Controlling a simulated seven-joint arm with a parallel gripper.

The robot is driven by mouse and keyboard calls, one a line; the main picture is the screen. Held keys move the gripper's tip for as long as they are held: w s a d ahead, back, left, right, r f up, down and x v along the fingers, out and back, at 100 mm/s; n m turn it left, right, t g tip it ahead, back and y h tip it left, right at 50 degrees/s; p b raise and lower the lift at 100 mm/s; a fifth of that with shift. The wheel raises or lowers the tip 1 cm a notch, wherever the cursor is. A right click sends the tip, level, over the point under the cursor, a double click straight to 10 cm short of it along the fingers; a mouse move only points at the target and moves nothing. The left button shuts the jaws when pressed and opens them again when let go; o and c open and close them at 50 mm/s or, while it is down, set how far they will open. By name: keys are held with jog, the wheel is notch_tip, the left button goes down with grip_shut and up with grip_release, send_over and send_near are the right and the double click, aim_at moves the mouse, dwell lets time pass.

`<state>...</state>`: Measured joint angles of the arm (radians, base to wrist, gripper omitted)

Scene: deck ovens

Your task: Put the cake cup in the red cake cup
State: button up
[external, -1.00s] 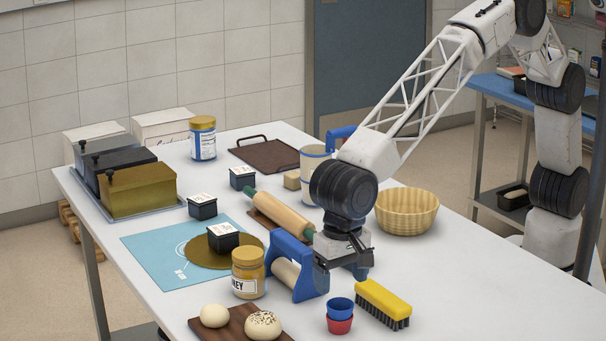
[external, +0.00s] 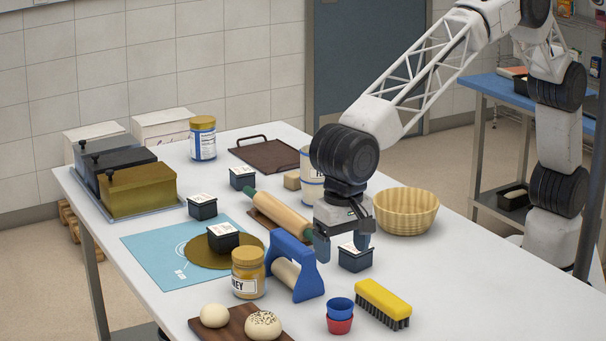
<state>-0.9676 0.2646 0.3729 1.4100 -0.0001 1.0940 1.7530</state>
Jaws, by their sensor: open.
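A blue cake cup (external: 340,306) sits in the mouth of the red cake cup (external: 339,325), near the front edge of the table. Only the lower part of the red cup shows. My gripper (external: 343,248) is open with its fingers pointing down, above and behind the cups and apart from them. A small black box with a white label (external: 355,257) stands at the fingertips. I cannot tell if the fingers touch it.
A yellow brush (external: 383,299) lies right of the cups, and a blue roller tool (external: 293,266) stands to their left. A honey jar (external: 248,273), rolling pin (external: 282,213) and wicker basket (external: 406,211) are near. The table's right front is clear.

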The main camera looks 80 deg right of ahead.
dwell(0.6)
jog(key=w+d+r+n, duration=0.15)
jog(key=d+r, duration=0.25)
jog(key=d, duration=0.7)
jog(key=w+d+r+n, duration=0.1)
jog(key=w+d+r, duration=0.15)
jog(key=d, duration=0.85)
jog(key=w+d+r+n, duration=0.1)
jog(key=d+r, duration=0.4)
jog(key=d, duration=0.6)
jog(key=s+d+r+n+t, duration=0.1)
jog(key=s+d, duration=0.2)
jog(key=d, duration=0.7)
jog(key=s+d+n, duration=0.1)
jog(key=s+d, duration=0.2)
jog(key=d, duration=0.8)
jog(key=s+d+f+n, duration=0.1)
jog(key=s+d+f, duration=0.2)
jog(key=s+d, duration=0.7)
jog(key=s+d+f+n+t, duration=0.1)
jog(key=s+d+f+n, duration=0.1)
jog(key=s+d, duration=0.9)
jog(key=shift+f+t, duration=0.3)
jog(key=shift+f, duration=0.1)
